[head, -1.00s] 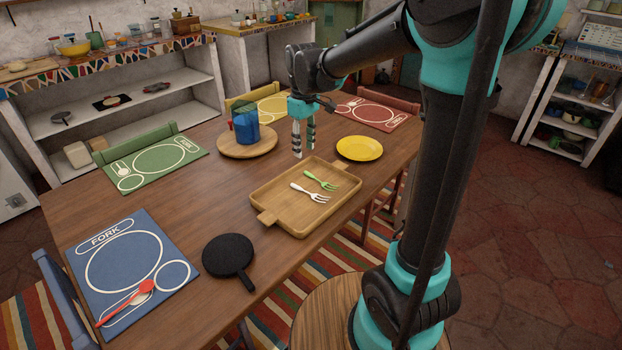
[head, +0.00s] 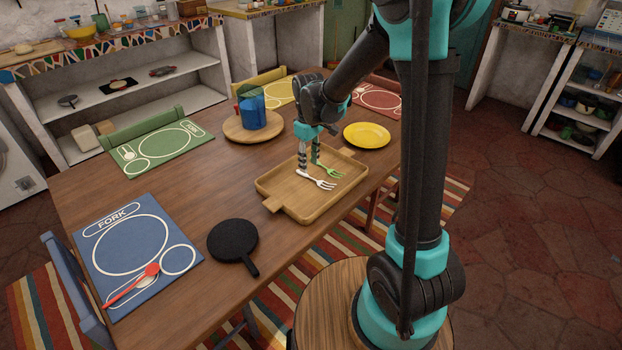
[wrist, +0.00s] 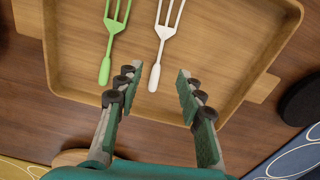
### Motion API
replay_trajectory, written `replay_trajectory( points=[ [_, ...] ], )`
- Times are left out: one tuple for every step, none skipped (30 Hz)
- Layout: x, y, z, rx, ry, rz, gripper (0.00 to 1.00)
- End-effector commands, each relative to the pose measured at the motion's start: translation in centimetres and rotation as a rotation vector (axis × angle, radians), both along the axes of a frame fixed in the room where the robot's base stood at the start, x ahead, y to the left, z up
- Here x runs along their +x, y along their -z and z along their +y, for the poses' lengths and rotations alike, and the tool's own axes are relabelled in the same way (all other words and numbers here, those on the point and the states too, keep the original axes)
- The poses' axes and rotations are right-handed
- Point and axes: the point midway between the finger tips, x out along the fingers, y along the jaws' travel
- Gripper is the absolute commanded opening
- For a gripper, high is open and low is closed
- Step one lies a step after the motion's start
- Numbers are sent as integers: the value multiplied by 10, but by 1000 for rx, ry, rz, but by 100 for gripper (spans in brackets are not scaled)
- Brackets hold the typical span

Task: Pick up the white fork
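The white fork (head: 318,181) lies in the wooden tray, next to the green fork (head: 331,171). In the wrist view the white fork (wrist: 162,50) points its tines away, and its handle end lies just ahead of the gap between my fingertips. My gripper (head: 308,168) is low over the tray (head: 283,208), at the handle end of the forks. In the wrist view my gripper (wrist: 157,84) is open, with nothing between its fingers. The green fork (wrist: 113,42) lies to the left of the white one. Whether the fingertips touch the tray I cannot tell.
A yellow plate (head: 367,135) is right of the tray, behind it. A blue container (head: 257,108) stands on a round wooden board (head: 240,128) at the back left. A black pan (head: 233,241) lies at the front left. The table between pan and board is clear.

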Motion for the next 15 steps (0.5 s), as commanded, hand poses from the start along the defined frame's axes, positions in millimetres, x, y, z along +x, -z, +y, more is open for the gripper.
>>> replay_trajectory(
  points=[
    [0, 5, 0, 0, 0, 0, 38],
    [1, 9, 0, 0, 0, 0, 38],
    [1, 15, -1, 0, 0, 0, 38],
    [2, 19, -1, 0, 0, 0, 38],
    [2, 24, -1, 0, 0, 0, 38],
    [3, 29, -2, 0, 0, 0, 38],
    [3, 33, -1, 0, 0, 0, 38],
    [3, 37, -2, 0, 0, 0, 38],
    [3, 41, -2, 0, 0, 0, 38],
    [3, 44, -1, 0, 0, 0, 38],
    [2, 46, -1, 0, 0, 0, 38],
    [2, 48, -2, 0, 0, 0, 38],
    [2, 49, -2, 0, 0, 0, 38],
    [2, 49, -2, 0, 0, 0, 38],
    [2, 49, -2, 0, 0, 0, 38]
  ],
)
